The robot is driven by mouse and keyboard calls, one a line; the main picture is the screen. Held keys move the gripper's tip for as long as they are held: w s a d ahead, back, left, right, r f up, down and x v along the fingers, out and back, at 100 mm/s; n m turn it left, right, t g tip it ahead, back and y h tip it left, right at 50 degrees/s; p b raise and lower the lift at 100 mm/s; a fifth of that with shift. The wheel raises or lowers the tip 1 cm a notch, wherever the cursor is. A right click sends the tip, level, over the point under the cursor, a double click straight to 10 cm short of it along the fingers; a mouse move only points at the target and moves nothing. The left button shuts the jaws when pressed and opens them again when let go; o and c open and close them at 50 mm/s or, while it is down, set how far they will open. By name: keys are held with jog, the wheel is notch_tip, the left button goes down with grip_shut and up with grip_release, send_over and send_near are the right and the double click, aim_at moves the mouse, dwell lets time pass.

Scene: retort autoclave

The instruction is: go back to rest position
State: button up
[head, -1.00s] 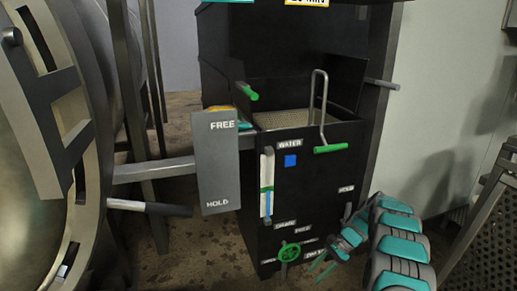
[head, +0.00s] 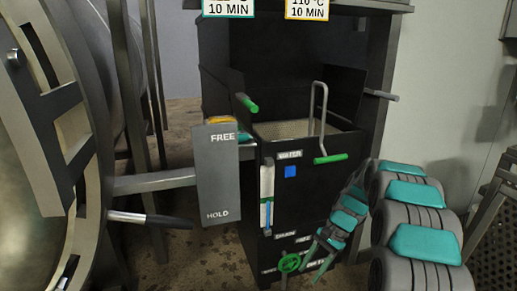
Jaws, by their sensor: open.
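My gripper (head: 316,266) hangs low in front of the black cabinet (head: 345,140), at the right of its lower panel. Its fingers are apart, point downward and show nothing between them. It is just right of the green valve wheel (head: 289,262); whether it touches the panel cannot be told. My teal and grey arm fills the lower right and hides part of the cabinet's right side.
A grey FREE/HOLD box (head: 219,180) stands left of the cabinet, beside a large round metal vessel (head: 30,210). A perforated metal frame (head: 495,245) stands at the right edge.

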jog(key=s+a+r+n+h+p, duration=0.1)
jog(key=s+r+n+h, duration=0.15)
jog(key=s+r, duration=0.6)
jog(key=s+a+r+n+h+p, duration=0.1)
jog(key=s+a+r+n, duration=0.3)
jog(key=s, duration=0.7)
jog(key=s+d+r+n+h, duration=0.1)
jog(key=s+d, duration=0.1)
jog(key=s, duration=0.7)
jog(key=s+d+r+n+t+h+p, duration=0.1)
jog(key=s+d+n, duration=0.1)
jog(key=s, duration=0.6)
jog(key=shift+s+d+r, duration=0.25)
jog(key=shift+s+r, duration=0.05)
jog(key=shift+s, duration=0.1)
